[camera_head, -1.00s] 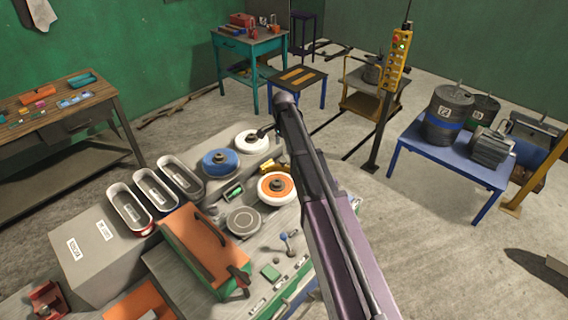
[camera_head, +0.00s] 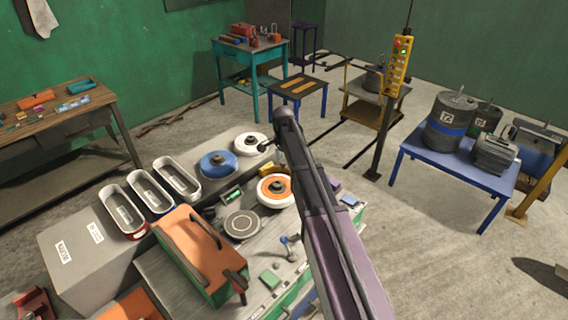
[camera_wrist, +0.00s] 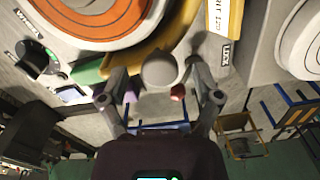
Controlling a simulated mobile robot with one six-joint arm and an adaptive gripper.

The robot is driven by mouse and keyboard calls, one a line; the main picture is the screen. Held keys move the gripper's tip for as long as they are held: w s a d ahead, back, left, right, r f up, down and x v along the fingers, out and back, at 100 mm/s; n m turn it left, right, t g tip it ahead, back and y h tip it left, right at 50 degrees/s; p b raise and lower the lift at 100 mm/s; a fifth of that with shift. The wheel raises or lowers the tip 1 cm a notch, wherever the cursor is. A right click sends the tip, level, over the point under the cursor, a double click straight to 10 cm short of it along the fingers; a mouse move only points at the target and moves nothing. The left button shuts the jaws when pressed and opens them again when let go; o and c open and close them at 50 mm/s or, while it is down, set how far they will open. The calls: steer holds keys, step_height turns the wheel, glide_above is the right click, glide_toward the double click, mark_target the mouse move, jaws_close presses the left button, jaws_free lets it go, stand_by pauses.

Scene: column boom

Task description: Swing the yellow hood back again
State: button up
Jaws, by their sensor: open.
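The yellow hood (camera_wrist: 168,42) curves around the rim of an orange-faced wheel (camera_wrist: 88,14) in the wrist view. A round grey knob (camera_wrist: 161,69) sits beside the hood, in the gap between my fingers. My gripper (camera_wrist: 158,78) is open, with one finger on each side of the knob. I cannot tell whether either finger touches it. In the head view the orange and white wheel (camera_head: 274,190) lies on the bench machine, left of my arm.
A LOCK label (camera_wrist: 227,53) is beside the knob. A blue wheel (camera_head: 217,163) and a white wheel (camera_head: 250,144) lie nearby. An orange box with a handle (camera_head: 200,250) stands in front. A yellow control pendant (camera_head: 397,65) hangs right of my arm.

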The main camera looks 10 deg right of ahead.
stand_by(0.3)
jaws_close()
steer(key=shift+a, duration=0.1)
